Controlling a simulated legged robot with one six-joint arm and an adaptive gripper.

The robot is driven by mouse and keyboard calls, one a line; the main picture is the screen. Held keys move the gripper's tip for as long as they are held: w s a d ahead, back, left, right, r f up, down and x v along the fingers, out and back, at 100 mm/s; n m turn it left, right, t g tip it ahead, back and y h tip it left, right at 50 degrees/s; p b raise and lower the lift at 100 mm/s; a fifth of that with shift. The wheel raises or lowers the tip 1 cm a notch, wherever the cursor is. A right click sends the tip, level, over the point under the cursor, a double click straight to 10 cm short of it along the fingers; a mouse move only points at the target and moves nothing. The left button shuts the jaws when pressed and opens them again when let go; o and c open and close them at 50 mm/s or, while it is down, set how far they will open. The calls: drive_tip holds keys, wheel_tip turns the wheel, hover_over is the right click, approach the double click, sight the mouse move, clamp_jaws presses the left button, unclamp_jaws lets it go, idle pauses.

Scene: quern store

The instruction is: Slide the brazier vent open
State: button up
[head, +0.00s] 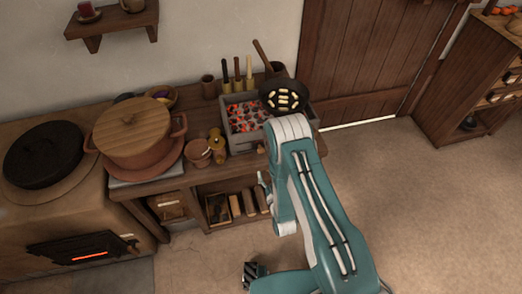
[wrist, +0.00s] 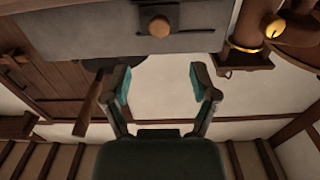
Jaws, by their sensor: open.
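The brazier (head: 240,143) is a grey box of glowing coals on the wooden counter in the head view. In the wrist view the brazier (wrist: 110,33) fills the top, and a round wooden knob (wrist: 159,26) stands out from its grey face. Whether this knob belongs to the vent, and how far the vent is open, I cannot tell. My gripper (wrist: 160,82) is open and empty, its two teal-padded fingers apart, with the knob above and between them, not touched. In the head view my gripper (head: 263,188) is mostly hidden by my arm.
A black pan (head: 284,95) sits over the brazier's right part. A small brass-banded wooden piece (head: 216,140) and a clay cup (head: 198,153) stand to its left. A big lidded pot (head: 132,135) is further left. The floor on the right is clear.

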sight(262, 152)
drive_tip(key=x, duration=1)
drive_tip(key=shift+w+a, duration=0.1)
drive_tip(key=shift+w, duration=0.2)
clamp_jaws()
